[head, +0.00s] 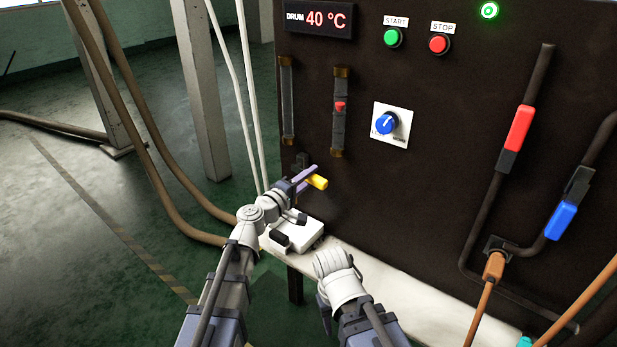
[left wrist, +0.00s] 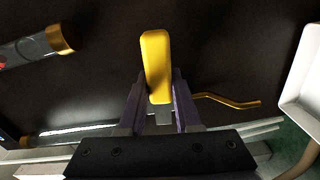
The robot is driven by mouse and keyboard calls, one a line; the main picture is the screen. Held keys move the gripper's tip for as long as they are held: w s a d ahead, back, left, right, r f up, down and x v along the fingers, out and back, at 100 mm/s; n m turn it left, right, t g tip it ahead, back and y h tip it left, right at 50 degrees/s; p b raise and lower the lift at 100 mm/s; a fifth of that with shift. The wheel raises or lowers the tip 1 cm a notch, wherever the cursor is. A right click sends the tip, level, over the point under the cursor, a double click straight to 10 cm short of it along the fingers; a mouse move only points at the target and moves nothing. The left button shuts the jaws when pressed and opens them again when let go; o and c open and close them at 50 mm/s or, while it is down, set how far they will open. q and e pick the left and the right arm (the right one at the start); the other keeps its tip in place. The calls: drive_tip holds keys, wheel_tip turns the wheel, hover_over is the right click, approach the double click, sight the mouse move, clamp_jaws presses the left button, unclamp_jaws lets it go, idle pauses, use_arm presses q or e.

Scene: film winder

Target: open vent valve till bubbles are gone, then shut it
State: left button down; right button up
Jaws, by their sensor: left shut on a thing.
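The vent valve's yellow handle (head: 317,182) sticks out from the dark panel below the sight tubes. My left gripper (head: 304,180) is shut on it. In the left wrist view the yellow handle (left wrist: 156,60) stands nearly upright between the purple fingers of my left gripper (left wrist: 159,108). A thin brass spout (left wrist: 228,100) shows beside it. The left sight tube (head: 287,100) is clear, and I cannot make out bubbles in it. The right tube (head: 339,120) holds a red float.
A white tray (head: 308,236) sits below the valve on a pale ledge (head: 420,305). A blue knob (head: 387,123), a green start button (head: 392,38) and a red stop button (head: 439,44) are on the panel. Red (head: 519,128) and blue (head: 561,221) pipe handles stand at right.

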use_arm(q)
drive_tip(key=shift+r+n, duration=0.3)
drive_tip(key=shift+n, duration=0.3)
drive_tip(key=c, duration=0.6)
unclamp_jaws()
drive_tip(key=v, duration=0.8)
drive_tip(key=shift+w, duration=0.1)
